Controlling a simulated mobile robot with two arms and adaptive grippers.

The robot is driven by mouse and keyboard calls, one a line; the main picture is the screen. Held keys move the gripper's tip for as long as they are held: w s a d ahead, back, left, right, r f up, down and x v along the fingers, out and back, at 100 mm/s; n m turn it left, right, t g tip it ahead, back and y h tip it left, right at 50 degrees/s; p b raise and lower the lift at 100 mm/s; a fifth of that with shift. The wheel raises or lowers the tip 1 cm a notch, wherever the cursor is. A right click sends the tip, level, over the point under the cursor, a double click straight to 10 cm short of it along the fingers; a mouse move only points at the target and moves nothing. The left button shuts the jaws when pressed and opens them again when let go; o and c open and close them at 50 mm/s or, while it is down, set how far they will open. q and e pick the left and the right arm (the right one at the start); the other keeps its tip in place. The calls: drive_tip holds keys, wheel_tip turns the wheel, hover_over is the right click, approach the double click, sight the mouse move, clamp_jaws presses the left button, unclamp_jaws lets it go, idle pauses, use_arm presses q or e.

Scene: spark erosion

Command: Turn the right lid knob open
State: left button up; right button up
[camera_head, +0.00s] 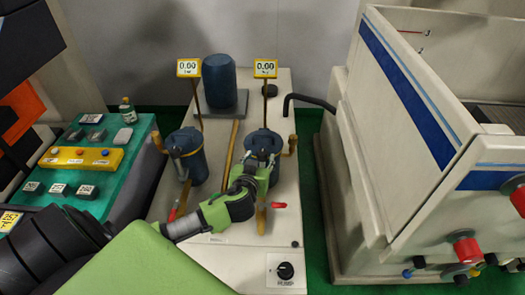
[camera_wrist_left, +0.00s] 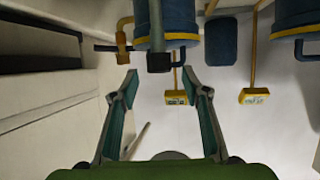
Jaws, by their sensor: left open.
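The right blue canister (camera_head: 264,139) stands on the white pump unit. In the wrist view its body (camera_wrist_left: 178,18) has a yellow band, with a dark grey knob-like bar (camera_wrist_left: 158,45) sticking out toward the gripper. My left gripper (camera_head: 262,158) is in front of this canister in the head view and covers part of it. In the wrist view the left gripper (camera_wrist_left: 160,76) is open and empty, its fingertips on either side of the bar's end and apparently just short of it; contact cannot be told. My right gripper is not in view.
The left blue canister (camera_head: 187,155) stands beside it. Two gauges reading 0.00 (camera_head: 189,68) (camera_head: 265,68) rise behind, near a dark blue cylinder (camera_head: 219,80). A brass handle (camera_head: 292,145) sits right of the right canister. A large white machine (camera_head: 400,140) is at the right.

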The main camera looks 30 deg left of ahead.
sight(262, 154)
use_arm(q)
drive_tip(key=x, duration=0.3)
drive_tip(key=shift+w+p, duration=0.2)
drive_tip(key=shift+p, duration=0.1)
drive_tip(key=shift+w+a+f, duration=0.2)
drive_tip(key=shift+w+f, duration=0.05)
drive_tip(key=shift+w, duration=0.3)
drive_tip(key=c, duration=1.1)
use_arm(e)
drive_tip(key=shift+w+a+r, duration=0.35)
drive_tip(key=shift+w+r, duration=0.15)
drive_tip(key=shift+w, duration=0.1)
